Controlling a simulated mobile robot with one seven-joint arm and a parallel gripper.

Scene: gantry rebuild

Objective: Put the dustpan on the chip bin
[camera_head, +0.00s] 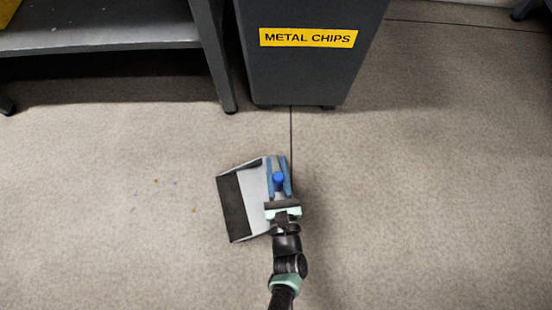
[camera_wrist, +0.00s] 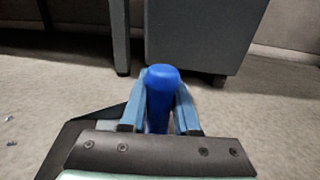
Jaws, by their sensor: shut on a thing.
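The dustpan (camera_head: 253,190) has a grey pan with a dark front lip and a blue handle, and its lip points left in the head view. My gripper (camera_head: 279,176) is shut on the blue handle, with a finger on each side. In the wrist view the handle (camera_wrist: 160,95) stands between my gripper's fingers (camera_wrist: 159,108), and a dark corner of the pan shows at lower left. The chip bin (camera_head: 310,70) is dark grey with a yellow "METAL CHIPS" label and stands beyond the dustpan. Its top is outside both views. I cannot tell whether the pan touches the floor.
A grey metal bench or shelf (camera_head: 100,40) stands left of the bin, with a leg (camera_head: 217,70) close beside it. Small coloured scraps (camera_head: 156,182) lie on the floor left of the dustpan. The floor (camera_head: 440,190) to the right is clear.

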